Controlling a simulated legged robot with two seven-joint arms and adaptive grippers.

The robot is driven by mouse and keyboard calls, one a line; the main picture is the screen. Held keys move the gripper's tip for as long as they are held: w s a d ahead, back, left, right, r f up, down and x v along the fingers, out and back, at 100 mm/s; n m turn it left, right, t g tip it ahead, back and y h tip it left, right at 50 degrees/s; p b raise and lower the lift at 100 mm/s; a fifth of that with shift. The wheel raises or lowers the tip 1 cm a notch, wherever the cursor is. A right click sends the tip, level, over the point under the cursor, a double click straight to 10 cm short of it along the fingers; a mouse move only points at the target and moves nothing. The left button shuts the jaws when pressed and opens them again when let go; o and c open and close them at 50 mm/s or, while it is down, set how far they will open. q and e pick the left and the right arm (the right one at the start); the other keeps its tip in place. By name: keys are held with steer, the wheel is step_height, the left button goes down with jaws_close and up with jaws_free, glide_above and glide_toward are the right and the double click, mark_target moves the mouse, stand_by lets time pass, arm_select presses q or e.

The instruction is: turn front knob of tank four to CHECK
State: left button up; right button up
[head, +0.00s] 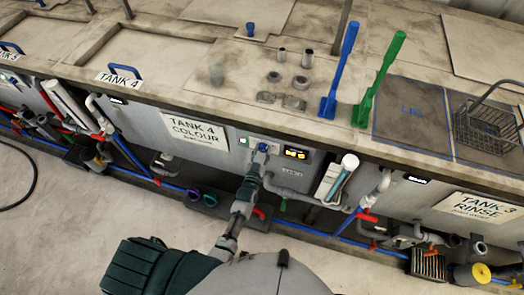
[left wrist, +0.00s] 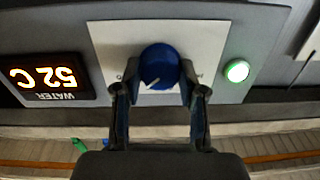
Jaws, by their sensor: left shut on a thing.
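The blue front knob (left wrist: 160,62) of tank four sits on a pale plate (left wrist: 112,38) in the left wrist view, which appears upside down. My left gripper (left wrist: 160,75) is shut on it, one finger on each side. The knob's white pointer line points toward the picture's bottom, slightly left. The fingers hide most of the plate's lettering, so no position name can be read. In the head view my left gripper (head: 260,154) reaches the knob (head: 263,147) on the panel right of the TANK 4 COLOUR sign (head: 194,131). My right gripper is not in view.
A lit display (left wrist: 47,78) reads 52 C beside the knob, and a green light (left wrist: 237,71) glows on the other side. Pipes (head: 285,190) run close below the panel. A blue paddle (head: 340,70), a green paddle (head: 378,80) and a wire basket (head: 484,128) stand on the top.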

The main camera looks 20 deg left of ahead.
arm_select(q)
steer(key=shift+w+a+r+n, duration=0.1)
steer(key=shift+r+n, duration=0.1)
steer(key=shift+n, duration=0.7)
steer(key=shift+n+p, duration=0.35)
steer(key=shift+n, duration=0.55)
steer(key=shift+f+n, duration=0.1)
steer(key=shift+n, duration=2.6)
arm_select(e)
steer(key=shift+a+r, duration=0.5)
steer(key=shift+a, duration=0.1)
arm_select(q)
steer(key=o, duration=1.1)
steer(key=shift+f, duration=0.15)
steer(key=shift+o, duration=0.2)
